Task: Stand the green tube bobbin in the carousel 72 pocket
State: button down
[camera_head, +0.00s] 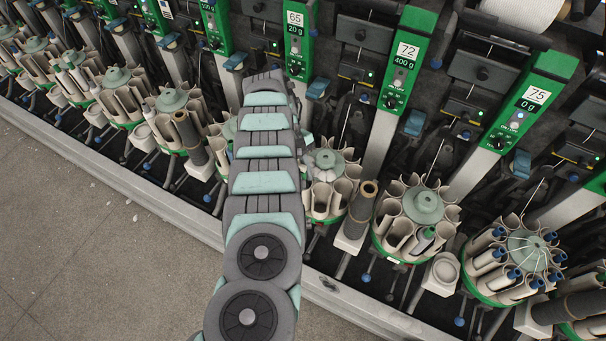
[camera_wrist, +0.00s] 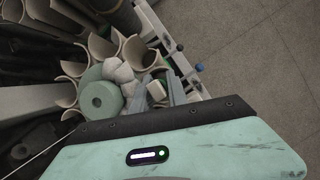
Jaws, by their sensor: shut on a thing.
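My gripper (camera_wrist: 164,90) is low over a carousel with a pale green hub (camera_wrist: 102,98), on the outer side of that hub. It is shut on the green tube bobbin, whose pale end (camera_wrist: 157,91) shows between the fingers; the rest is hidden. In the head view my arm partly covers this carousel (camera_head: 345,192), left of the post under the 72 sign (camera_head: 407,51). Another carousel (camera_head: 422,204) stands right of that post, with a green tube with a pale tip (camera_head: 426,236) in a front pocket. I cannot tell whether the held bobbin is inside a pocket.
A dark tube (camera_head: 358,208) stands upright between these two carousels. A carousel with blue-tipped tubes (camera_head: 492,257) is at the right. Pale rounded pieces (camera_wrist: 120,74) lie by the hub near my fingers. The floor (camera_head: 100,250) in front is clear.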

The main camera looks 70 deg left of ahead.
jog(key=shift+f+b, duration=0.45)
jog(key=c, duration=1.2)
grip_release()
jog(key=b+v, duration=0.3)
jog(key=v, duration=0.7)
jog(key=shift+r, duration=0.4)
jog(key=shift+a, duration=0.15)
